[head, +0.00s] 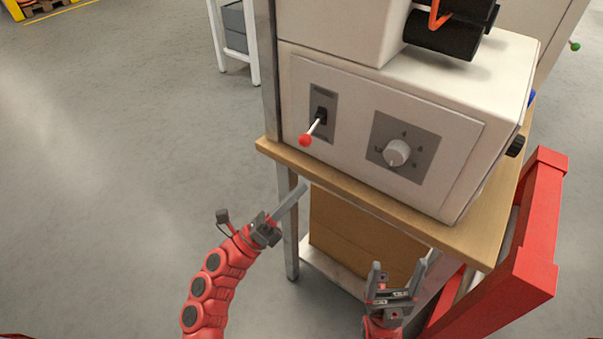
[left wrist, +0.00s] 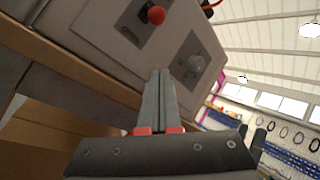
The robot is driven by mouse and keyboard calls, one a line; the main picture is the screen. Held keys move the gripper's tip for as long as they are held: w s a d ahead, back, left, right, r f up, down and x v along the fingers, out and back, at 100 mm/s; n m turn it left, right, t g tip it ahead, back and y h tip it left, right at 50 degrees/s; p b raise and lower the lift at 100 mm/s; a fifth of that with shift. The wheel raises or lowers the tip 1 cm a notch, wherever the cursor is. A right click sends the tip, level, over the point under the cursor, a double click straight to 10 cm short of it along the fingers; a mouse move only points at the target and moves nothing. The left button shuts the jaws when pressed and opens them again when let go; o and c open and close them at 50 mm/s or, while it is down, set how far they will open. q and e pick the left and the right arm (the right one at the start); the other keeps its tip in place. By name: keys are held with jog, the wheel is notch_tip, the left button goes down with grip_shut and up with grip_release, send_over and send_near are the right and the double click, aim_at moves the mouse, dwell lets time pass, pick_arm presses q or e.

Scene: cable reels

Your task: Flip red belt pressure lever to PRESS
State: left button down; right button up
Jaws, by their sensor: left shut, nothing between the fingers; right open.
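The lever (head: 313,128) has a red ball tip and a light shaft, and sticks out from a dark plate on the machine's front panel (head: 350,95). It slants down and to the left in the head view. Its red ball (left wrist: 156,15) also shows in the left wrist view, beyond my fingertips and slightly to the left. The plate's lettering is too small to read. My left gripper (head: 301,190) is shut and empty, below the lever and apart from it, near the bench edge. It also shows in the left wrist view (left wrist: 160,75). My right gripper (head: 401,270) is open and empty, low in front of the bench.
A round knob (head: 397,153) sits on a grey plate right of the lever. The wooden bench top (head: 385,205) juts out below the panel, with a metal leg at left. A red frame (head: 535,235) stands at right. The floor at left is clear.

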aim_at(312, 130)
pick_arm(q)
jog(key=w+d+r+p, duration=0.2)
jog(key=w+r, duration=0.3)
jog(key=r, duration=0.1)
jog(key=shift+d+r, duration=0.25)
jog(key=shift+d, duration=0.05)
